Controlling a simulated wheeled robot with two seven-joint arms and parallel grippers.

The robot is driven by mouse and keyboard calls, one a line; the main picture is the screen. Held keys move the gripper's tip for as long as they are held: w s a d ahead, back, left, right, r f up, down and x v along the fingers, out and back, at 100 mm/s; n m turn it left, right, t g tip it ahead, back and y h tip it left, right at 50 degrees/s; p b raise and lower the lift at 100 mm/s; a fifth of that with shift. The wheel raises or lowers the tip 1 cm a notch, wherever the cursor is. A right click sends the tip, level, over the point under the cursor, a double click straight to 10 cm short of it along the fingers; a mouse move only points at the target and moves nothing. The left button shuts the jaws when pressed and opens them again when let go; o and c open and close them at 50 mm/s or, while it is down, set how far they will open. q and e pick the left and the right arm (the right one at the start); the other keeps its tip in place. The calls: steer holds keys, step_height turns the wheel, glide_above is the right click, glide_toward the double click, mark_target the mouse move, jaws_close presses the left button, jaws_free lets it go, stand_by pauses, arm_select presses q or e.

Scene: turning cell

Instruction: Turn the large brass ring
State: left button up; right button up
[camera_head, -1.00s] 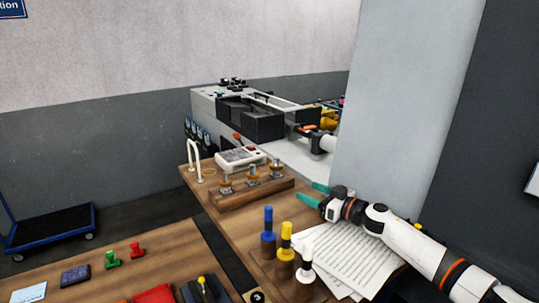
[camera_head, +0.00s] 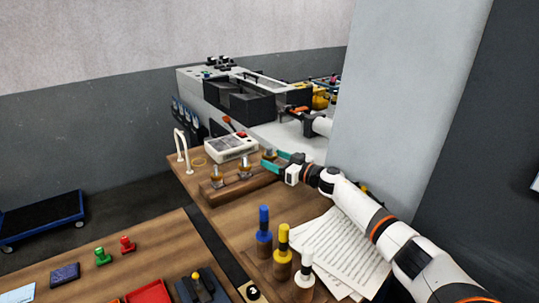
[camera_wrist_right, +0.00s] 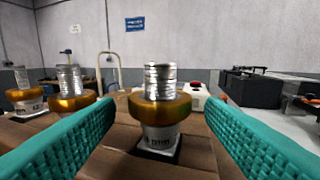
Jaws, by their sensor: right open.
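A wooden block (camera_head: 240,187) bears three upright metal fittings with threaded tops, each with a brass ring around it. My right gripper (camera_head: 272,160) is open at the right-end fitting, its teal fingers either side. In the right wrist view, that fitting's brass ring (camera_wrist_right: 160,108) sits between the open fingers, with no contact visible. The middle fitting's brass ring (camera_wrist_right: 70,103) and the far one's brass ring (camera_wrist_right: 24,95) stand to the left. I cannot tell for sure which ring is largest. My left gripper is not in view.
A white control box (camera_head: 232,147) and a white hoop handle (camera_head: 181,150) stand behind the block. A grey pillar (camera_head: 400,100) rises at the right.

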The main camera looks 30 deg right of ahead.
steer(key=shift+x, duration=1.3)
steer(key=shift+c, duration=0.2)
steer(key=c, duration=0.9)
